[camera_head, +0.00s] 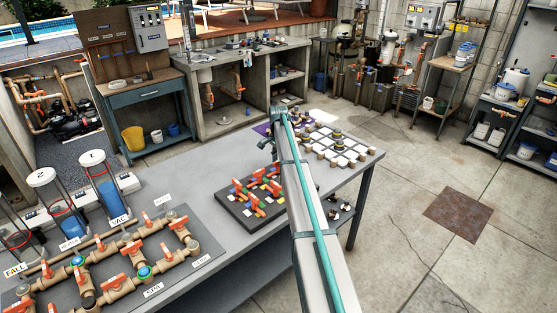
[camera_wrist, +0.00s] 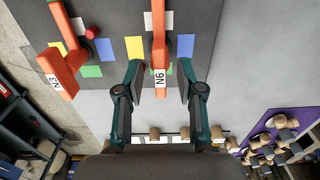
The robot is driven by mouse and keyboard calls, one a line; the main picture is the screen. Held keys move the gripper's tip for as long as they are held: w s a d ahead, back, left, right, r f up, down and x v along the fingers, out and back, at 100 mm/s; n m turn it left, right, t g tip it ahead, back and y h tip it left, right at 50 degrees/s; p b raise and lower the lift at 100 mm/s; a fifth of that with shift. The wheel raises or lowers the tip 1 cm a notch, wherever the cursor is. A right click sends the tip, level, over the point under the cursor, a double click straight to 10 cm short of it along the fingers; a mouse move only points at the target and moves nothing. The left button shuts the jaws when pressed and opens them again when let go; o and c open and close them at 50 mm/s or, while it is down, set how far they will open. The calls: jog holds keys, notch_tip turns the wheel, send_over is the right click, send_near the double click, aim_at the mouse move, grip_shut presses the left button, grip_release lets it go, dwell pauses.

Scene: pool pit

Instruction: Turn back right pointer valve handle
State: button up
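In the wrist view an orange pointer handle labelled N6 (camera_wrist: 159,50) lies between the two fingers of my gripper (camera_wrist: 160,68). The gripper is open, with a visible gap on each side of the handle; how far apart in depth they are, I cannot tell. A second orange handle, labelled N3 (camera_wrist: 62,75), sits at the left, angled differently. Both sit on a dark board (camera_head: 232,209) with coloured patches, which the head view shows on the bench with several orange handles. My arm hides part of the board's right side there. Which handle is the task's right pointer valve, I cannot tell.
The grey bench (camera_head: 200,165) also bears a pipe manifold (camera_head: 130,250) with orange valves at the front left. Light blocks (camera_head: 340,150) stand on the bench right of my arm. A purple mat (camera_wrist: 285,130) with small fittings lies at the wrist view's lower right.

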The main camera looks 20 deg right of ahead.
grip_shut()
jog(key=shift+n, duration=0.3)
jog(key=n+b, duration=0.2)
jog(key=n, duration=0.1)
jog(key=shift+f, duration=0.1)
jog(key=n+b, duration=0.2)
jog(key=n, duration=0.3)
jog(key=shift+n, duration=0.4)
jog(key=n+b, duration=0.1)
jog(key=n, duration=0.3)
jog(key=shift+n+b, duration=0.5)
jog(key=shift+n, duration=1.7)
